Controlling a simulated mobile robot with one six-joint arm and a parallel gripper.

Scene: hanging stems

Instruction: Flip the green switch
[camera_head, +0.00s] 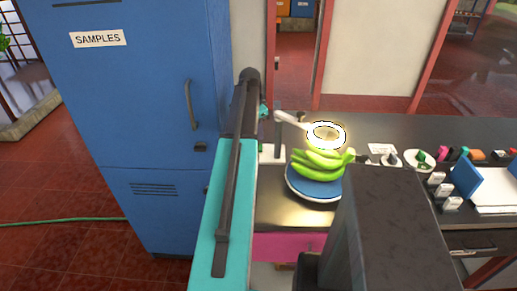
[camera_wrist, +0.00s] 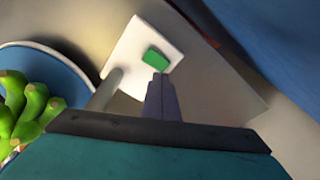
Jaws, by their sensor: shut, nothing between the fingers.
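The green switch (camera_wrist: 154,59) is a small green rocker on a square white base (camera_wrist: 133,48) in the wrist view. In the head view, part of this white base (camera_head: 268,153) shows beside my arm, and the switch is hidden. A lamp with a lit ring head (camera_head: 326,135) stands there; its blurred post (camera_wrist: 106,88) rises by the base in the wrist view. My gripper (camera_wrist: 160,80) is shut and empty. Its tips appear just below the switch in the wrist view; I cannot tell whether they touch it.
Green bananas (camera_head: 320,165) lie on a blue plate (camera_head: 315,190) right of the base in the head view. A blue locker (camera_head: 150,100) stands left of my arm. Markers, small white devices and a blue folder (camera_head: 466,176) crowd the counter's right side.

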